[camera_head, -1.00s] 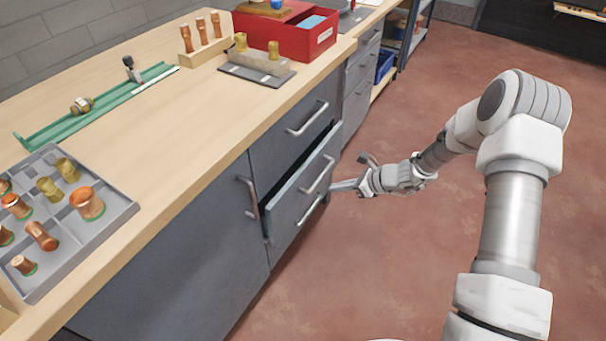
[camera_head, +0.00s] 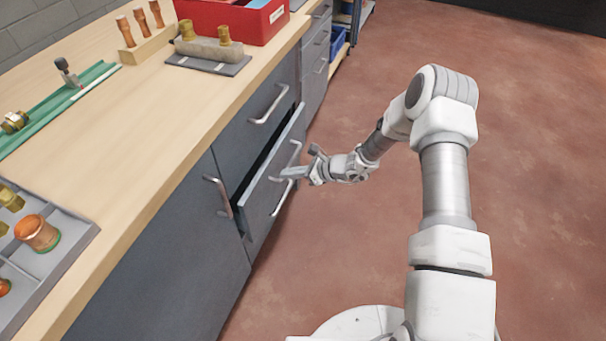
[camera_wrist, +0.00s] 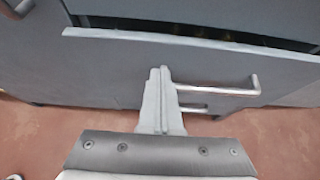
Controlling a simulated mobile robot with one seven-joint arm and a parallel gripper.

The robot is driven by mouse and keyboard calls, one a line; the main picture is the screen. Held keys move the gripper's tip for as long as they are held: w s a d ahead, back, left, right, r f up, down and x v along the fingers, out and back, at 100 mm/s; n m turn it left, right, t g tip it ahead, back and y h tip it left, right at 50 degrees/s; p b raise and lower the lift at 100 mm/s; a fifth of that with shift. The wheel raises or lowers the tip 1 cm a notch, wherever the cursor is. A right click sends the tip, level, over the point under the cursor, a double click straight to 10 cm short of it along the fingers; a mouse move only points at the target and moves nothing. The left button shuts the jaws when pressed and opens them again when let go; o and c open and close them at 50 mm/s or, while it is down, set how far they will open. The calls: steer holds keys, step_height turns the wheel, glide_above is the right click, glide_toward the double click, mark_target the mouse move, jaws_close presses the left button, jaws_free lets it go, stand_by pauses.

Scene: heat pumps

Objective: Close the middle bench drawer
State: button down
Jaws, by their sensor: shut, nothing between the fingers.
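The middle bench drawer (camera_head: 262,200) stands partly open, with a dark gap along its top edge under the closed top drawer (camera_head: 238,132). Its grey front also fills much of the wrist view (camera_wrist: 110,62), with a bar handle (camera_wrist: 225,91) to the right of my fingers. My gripper (camera_head: 284,173) is shut and empty, its fingertips pointing at the drawer front. In the wrist view the fingertips (camera_wrist: 160,72) are at the front beside the handle's left end. I cannot tell whether they touch it.
The wooden bench top (camera_head: 150,120) holds a red box (camera_head: 232,20), a wooden rack (camera_head: 145,46), a green rail (camera_head: 40,118) and a grey tray of copper fittings (camera_head: 70,240). A cabinet door handle (camera_head: 219,196) sticks out left of the drawers. The red floor (camera_head: 540,190) at right is clear.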

mark_target(267, 170)
steer(key=shift+w+a+f+b, duration=0.15)
steer(key=shift+w+a, duration=0.25)
steer(key=shift+a, duration=0.65)
steer(key=shift+w+a+r+b, duration=0.1)
steer(key=shift+w+a+b, duration=0.2)
steer(key=shift+a, duration=0.7)
steer(key=shift+w, duration=0.1)
